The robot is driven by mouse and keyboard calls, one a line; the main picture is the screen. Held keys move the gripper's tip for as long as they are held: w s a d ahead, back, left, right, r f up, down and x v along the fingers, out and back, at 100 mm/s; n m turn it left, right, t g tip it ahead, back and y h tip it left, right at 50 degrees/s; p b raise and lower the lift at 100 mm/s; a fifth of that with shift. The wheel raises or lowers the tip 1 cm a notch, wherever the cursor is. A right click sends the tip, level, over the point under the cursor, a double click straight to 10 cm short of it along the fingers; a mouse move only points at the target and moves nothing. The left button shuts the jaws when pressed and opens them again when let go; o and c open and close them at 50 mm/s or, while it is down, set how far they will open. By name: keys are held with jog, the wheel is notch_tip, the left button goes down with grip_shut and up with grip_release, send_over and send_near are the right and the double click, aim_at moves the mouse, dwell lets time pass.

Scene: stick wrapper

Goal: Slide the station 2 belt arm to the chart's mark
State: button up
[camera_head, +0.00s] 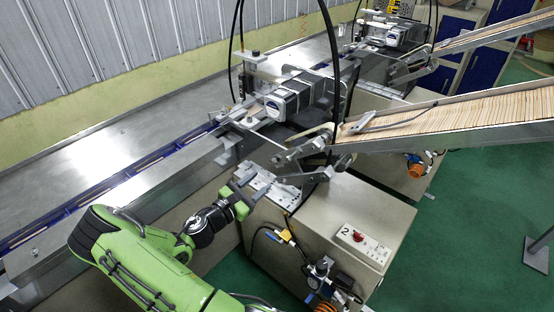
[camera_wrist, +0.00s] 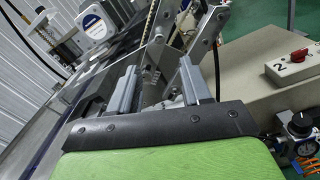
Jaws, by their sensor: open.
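Station 2 is the beige cabinet (camera_head: 318,232) whose control box (camera_head: 363,246) bears a "2" and a red knob. The box also shows at the right of the wrist view (camera_wrist: 296,66). Metal linkage arms (camera_head: 300,157) stand above a slotted plate on the cabinet top. They also show in the wrist view (camera_wrist: 205,38), beyond my fingers. I cannot tell which link is the belt arm. My gripper (camera_head: 250,191) is at the cabinet's left edge, close to the plate. Its two fingers (camera_wrist: 158,76) are apart with nothing held between them. No chart is readable.
A stick-filled chute (camera_head: 450,117) slopes down to the station from the right. A motor unit (camera_head: 300,97) and black cables stand behind the linkage. A steel conveyor table (camera_head: 130,145) runs along the left. A gauge and hoses hang at the cabinet's front.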

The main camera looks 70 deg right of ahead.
aim_at(287, 160)
jog(key=x, duration=1.2)
jog(key=shift+d+f+p, duration=0.1)
jog(key=shift+d+p, duration=0.2)
jog(key=shift+p, duration=0.05)
grip_shut()
